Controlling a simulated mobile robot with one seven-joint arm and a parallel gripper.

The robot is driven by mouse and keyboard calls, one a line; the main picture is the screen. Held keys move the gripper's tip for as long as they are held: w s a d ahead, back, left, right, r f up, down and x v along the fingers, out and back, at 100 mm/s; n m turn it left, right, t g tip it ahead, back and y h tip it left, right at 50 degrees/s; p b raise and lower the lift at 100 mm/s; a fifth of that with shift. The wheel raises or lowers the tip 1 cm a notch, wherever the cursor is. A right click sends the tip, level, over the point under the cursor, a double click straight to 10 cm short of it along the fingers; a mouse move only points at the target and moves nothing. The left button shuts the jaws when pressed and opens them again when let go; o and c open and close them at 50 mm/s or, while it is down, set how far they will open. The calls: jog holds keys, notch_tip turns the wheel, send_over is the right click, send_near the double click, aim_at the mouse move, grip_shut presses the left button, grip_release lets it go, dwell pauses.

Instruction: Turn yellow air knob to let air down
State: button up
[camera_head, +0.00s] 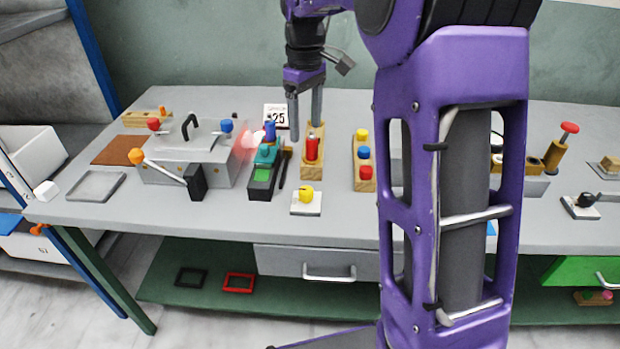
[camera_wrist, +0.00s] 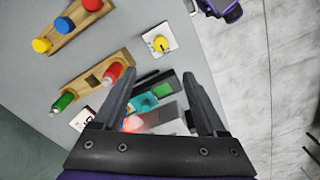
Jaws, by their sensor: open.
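The yellow air knob (camera_head: 306,195) sits on a square white plate (camera_head: 301,209) near the front edge of the grey bench. In the wrist view the yellow knob (camera_wrist: 160,43) shows near the top, beyond my fingertips, with its white plate around it. My gripper (camera_head: 305,120) points down over the bench, behind the knob and apart from it, close to a wooden block with a red bottle. In the wrist view my gripper (camera_wrist: 161,80) has its fingers spread with nothing held between them. The knob is fully visible in both views.
The wooden block (camera_head: 314,172) with the red bottle (camera_head: 312,147) stands behind the knob. A dark device with a green screen (camera_head: 262,175) is to its left, beside a metal press (camera_head: 190,158). A block with colored caps (camera_head: 364,180) is to its right. Bare bench surrounds the plate.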

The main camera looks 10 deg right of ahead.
aim_at(306, 189)
notch_tip(306, 189, down, 17)
jog(key=shift+a+f+b, duration=0.1)
jog(key=shift+b, duration=1.05)
grip_shut()
